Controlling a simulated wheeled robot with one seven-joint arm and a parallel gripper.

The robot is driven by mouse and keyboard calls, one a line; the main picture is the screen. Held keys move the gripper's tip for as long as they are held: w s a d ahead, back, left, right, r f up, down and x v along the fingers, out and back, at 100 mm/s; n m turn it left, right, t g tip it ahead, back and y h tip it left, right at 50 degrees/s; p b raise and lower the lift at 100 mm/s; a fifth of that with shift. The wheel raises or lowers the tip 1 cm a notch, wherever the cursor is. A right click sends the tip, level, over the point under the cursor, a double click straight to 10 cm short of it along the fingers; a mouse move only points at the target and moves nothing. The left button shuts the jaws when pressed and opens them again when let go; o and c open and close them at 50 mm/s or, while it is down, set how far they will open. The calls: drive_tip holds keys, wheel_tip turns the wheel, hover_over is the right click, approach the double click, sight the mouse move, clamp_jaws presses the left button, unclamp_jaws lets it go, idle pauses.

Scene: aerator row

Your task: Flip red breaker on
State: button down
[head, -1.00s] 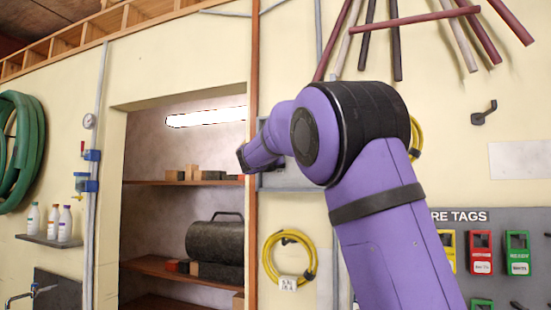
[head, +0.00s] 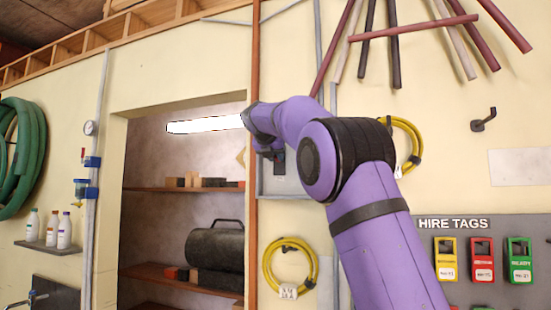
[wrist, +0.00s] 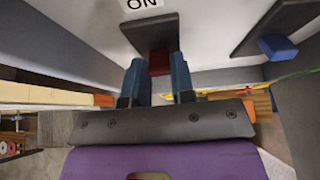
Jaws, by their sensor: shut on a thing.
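The red breaker lever (wrist: 159,62) shows in the wrist view at the lower end of a dark plate (wrist: 150,33). A white label reading "ON" (wrist: 141,3) is beyond the plate's other end. My gripper (wrist: 157,72) has one blue-grey finger on each side of the red lever and is shut on it. A blue lever (wrist: 278,47) on a second dark plate (wrist: 262,25) is to the right. In the head view, the grey breaker box (head: 285,188) is on the wall, partly hidden by my arm. The red lever cannot be made out there.
Grey box walls (wrist: 70,60) rise close around the levers. Left of the box are a wooden post (head: 252,230) and a shelf recess (head: 185,189). Coiled yellow cables (head: 290,262) hang nearby. A hire-tag board (head: 450,222) is at right.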

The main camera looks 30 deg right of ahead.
drive_tip(key=shift+d+r+g+y, duration=0.1)
drive_tip(key=shift+r+g+y, duration=0.15)
drive_tip(key=shift+g+y, duration=0.2)
idle(0.3)
drive_tip(key=c, duration=1)
unclamp_jaws()
drive_tip(key=shift+w, duration=0.1)
drive_tip(key=shift+o, duration=0.2)
drive_tip(key=v, duration=1)
drive_tip(key=shift+s+a+r, duration=0.2)
drive_tip(key=shift+s, duration=0.05)
